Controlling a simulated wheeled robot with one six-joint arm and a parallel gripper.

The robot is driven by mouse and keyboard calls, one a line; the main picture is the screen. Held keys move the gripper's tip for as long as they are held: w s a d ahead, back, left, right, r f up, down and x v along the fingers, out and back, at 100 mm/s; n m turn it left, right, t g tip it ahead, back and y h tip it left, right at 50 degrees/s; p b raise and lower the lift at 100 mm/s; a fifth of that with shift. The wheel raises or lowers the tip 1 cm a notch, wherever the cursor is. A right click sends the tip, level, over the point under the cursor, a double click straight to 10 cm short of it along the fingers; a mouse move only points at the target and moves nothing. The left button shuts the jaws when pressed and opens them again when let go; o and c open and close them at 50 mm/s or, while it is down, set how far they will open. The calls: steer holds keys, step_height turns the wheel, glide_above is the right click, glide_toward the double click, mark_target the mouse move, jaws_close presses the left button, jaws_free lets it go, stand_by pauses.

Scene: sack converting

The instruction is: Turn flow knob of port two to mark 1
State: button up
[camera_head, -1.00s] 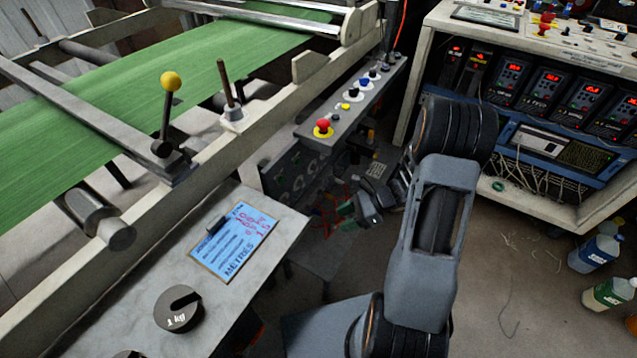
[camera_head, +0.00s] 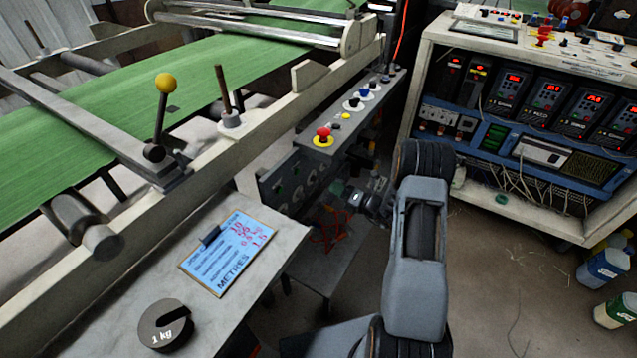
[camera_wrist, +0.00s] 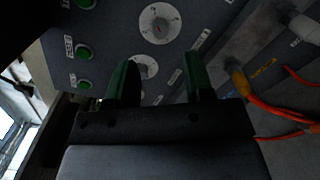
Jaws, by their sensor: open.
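The wrist view shows a grey panel with a round white flow knob (camera_wrist: 158,22) at its top middle. A second white knob (camera_wrist: 146,66) is lower, partly hidden behind my gripper. I cannot tell from the blurred labels which knob is port two, nor read the marks. My gripper (camera_wrist: 158,76) is open, with its two green fingers apart. The lower knob shows between the fingers, and contact cannot be made out. In the head view, my gripper (camera_head: 362,199) is close to the dark panel (camera_head: 284,183) below the control strip, to its right.
Green buttons (camera_wrist: 83,53) line the panel's left side in the wrist view. Orange cables (camera_wrist: 262,112) with a yellow connector are right of the fingers. In the head view, a red stop button (camera_head: 323,135) sits above the panel. An instrument cabinet (camera_head: 415,70) stands at right.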

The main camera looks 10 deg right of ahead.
mark_target(317, 180)
steer(key=b+x, duration=0.1)
steer(key=x, duration=0.6)
steer(key=shift+w+a, duration=0.15)
steer(key=shift+w, duration=0.05)
jaws_close()
